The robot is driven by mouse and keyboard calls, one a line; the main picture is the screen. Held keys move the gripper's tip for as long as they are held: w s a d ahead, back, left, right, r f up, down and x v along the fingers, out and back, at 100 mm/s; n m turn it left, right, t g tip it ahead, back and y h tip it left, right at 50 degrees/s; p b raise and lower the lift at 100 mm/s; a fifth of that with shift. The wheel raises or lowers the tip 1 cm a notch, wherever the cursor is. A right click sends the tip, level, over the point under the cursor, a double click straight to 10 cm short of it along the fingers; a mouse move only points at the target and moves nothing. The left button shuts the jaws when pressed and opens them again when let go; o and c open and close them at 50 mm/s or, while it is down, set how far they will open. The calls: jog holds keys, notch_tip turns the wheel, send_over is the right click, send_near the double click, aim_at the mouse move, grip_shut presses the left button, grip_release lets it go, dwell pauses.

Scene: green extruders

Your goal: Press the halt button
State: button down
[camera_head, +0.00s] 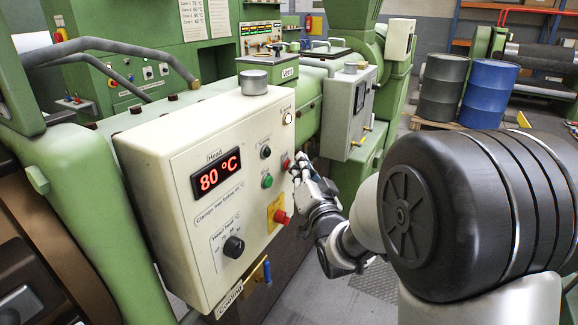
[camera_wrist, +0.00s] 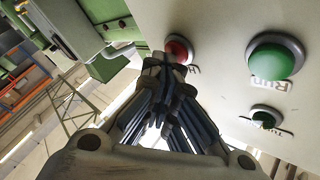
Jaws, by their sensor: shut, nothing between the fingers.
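The red halt button (camera_head: 286,163) is on the right side of the cream control box (camera_head: 185,150). In the wrist view the red button (camera_wrist: 177,46) stands just beyond my fingertips, and its label is mostly covered, with only an "H" showing. My gripper (camera_head: 298,168) is shut and empty, with its tips right in front of the button. In the wrist view my gripper (camera_wrist: 166,64) overlaps the button's lower edge. I cannot tell whether the tips touch it.
A green Run button (camera_head: 267,181) and a black switch (camera_head: 265,152) sit left of the halt button. A red mushroom button on a yellow plate (camera_head: 276,208) is below. A grey box (camera_head: 350,112) sticks out behind my gripper. Barrels (camera_head: 487,95) stand farther back.

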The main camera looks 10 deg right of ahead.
jog(key=shift+s+d+b, duration=0.35)
jog(key=shift+s+d, duration=0.1)
jog(key=shift+d, duration=0.15)
jog(key=s+d, duration=0.1)
jog(key=d, duration=0.1)
jog(key=s+d+b, duration=0.1)
jog(key=s+d, duration=0.1)
dwell(0.3)
dwell(0.5)
jog(key=s+f+n+g+h, duration=0.1)
jog(key=s+g, duration=0.4)
jog(key=s, duration=0.6)
jog(key=s+a+f+n+g+h, duration=0.1)
jog(key=s+f+g, duration=0.4)
jog(key=s, duration=0.7)
jog(key=s+f+n+g+h, duration=0.1)
jog(key=s+f+n+g, duration=0.2)
jog(key=s, duration=0.8)
jog(key=shift+s+a+f+n+g, duration=0.2)
jog(key=shift+s+f+n+g, duration=0.15)
jog(key=shift+g, duration=0.55)
